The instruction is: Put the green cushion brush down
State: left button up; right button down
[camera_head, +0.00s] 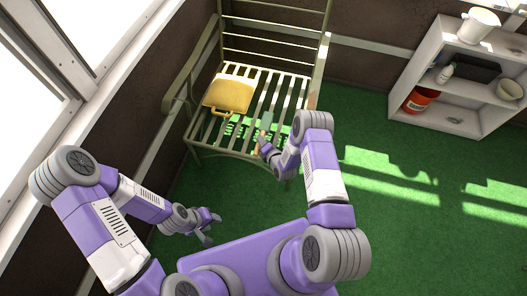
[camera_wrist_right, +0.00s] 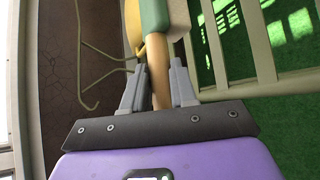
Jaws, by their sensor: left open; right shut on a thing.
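The green cushion brush (camera_head: 266,120) is over the slatted seat of the metal bench, right of the yellow cushion (camera_head: 230,93). My right gripper (camera_head: 262,146) is shut on its wooden handle near the seat's front edge. In the right wrist view, the handle (camera_wrist_right: 158,72) runs between both fingers, with the green head (camera_wrist_right: 154,15) and pale bristles beyond. I cannot tell whether the brush touches the slats. My left gripper (camera_head: 210,226) is open and empty, low in front of the bench, over the green floor.
The bench (camera_head: 190,78) has armrests at both sides; bare slats lie right of the cushion. A white shelf (camera_head: 437,45) at the right holds a red-orange pot (camera_head: 420,99), a white pot (camera_head: 478,24) and other items. Open green floor (camera_head: 390,215) lies between. Windows line the left wall.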

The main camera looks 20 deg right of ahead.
notch_tip(320, 180, down, 8)
jog(key=b, duration=0.2)
jog(key=shift+w+r+b, duration=0.1)
jog(key=shift+r+b, duration=0.1)
jog(key=shift+b, duration=0.2)
jog(key=shift+r, duration=0.1)
jog(key=c, duration=0.9)
grip_release()
